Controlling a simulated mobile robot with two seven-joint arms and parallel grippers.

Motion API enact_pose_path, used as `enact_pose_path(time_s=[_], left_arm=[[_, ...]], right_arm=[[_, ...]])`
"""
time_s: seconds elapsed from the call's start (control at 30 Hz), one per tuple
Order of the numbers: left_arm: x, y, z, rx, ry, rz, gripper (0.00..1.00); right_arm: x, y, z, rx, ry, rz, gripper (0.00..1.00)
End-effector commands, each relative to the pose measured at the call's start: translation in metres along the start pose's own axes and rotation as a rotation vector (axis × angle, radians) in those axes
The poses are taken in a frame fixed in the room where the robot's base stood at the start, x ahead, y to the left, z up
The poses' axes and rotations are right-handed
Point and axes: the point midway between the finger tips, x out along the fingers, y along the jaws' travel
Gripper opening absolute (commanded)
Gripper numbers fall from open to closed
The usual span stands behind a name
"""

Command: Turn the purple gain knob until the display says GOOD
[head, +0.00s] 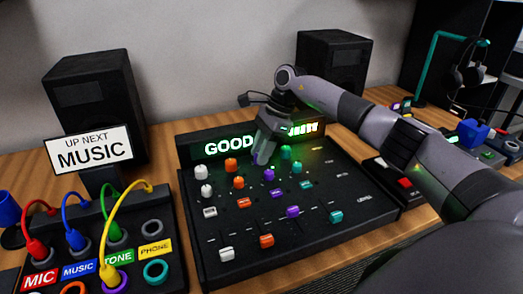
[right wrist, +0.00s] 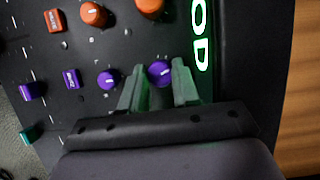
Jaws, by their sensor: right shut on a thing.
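The black mixer (head: 350,190) stands on the desk, and its display (head: 229,146) reads GOOD in glowing letters. My right arm hides the middle of the display. My right gripper (head: 258,152) points down at the top row of knobs, just in front of the display. In the right wrist view its fingers (right wrist: 158,80) are shut around the purple gain knob (right wrist: 160,72), one finger on each side. The end of the same lettering (right wrist: 201,35) glows beside it. A second purple knob (right wrist: 109,80) sits nearby, apart from the fingers. My left gripper is not in view.
Orange knobs (head: 231,165), a green knob (head: 285,153) and several faders (head: 266,241) crowd the mixer. A patch box (head: 133,235) with coloured cables stands to the left, below a MUSIC sign (head: 87,151). Black speakers (head: 92,100) stand behind.

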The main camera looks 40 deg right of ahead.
Motion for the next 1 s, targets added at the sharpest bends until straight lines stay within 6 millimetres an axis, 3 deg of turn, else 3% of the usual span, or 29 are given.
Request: enact_pose_path(time_s=[0.1, 0.13, 0.17, 0.47, 0.8, 1.0], left_arm=[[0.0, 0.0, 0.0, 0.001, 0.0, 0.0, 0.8], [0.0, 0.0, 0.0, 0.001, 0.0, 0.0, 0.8], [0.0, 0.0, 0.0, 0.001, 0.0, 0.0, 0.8], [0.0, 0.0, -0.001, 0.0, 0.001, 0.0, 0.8], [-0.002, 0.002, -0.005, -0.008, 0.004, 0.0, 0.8], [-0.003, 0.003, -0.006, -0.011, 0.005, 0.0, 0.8]], right_arm=[[-0.001, 0.0, 0.001, 0.0, -0.004, -0.002, 0.0], [-0.001, 0.0, 0.001, 0.0, -0.004, -0.002, 0.37], [-0.001, 0.0, 0.001, 0.0, -0.004, -0.002, 0.4], [-0.003, 0.0, 0.001, 0.002, -0.002, -0.002, 0.4], [-0.052, -0.001, 0.001, 0.001, -0.003, -0.005, 0.4], [-0.071, 0.0, 0.001, 0.001, -0.003, -0.003, 0.4]])
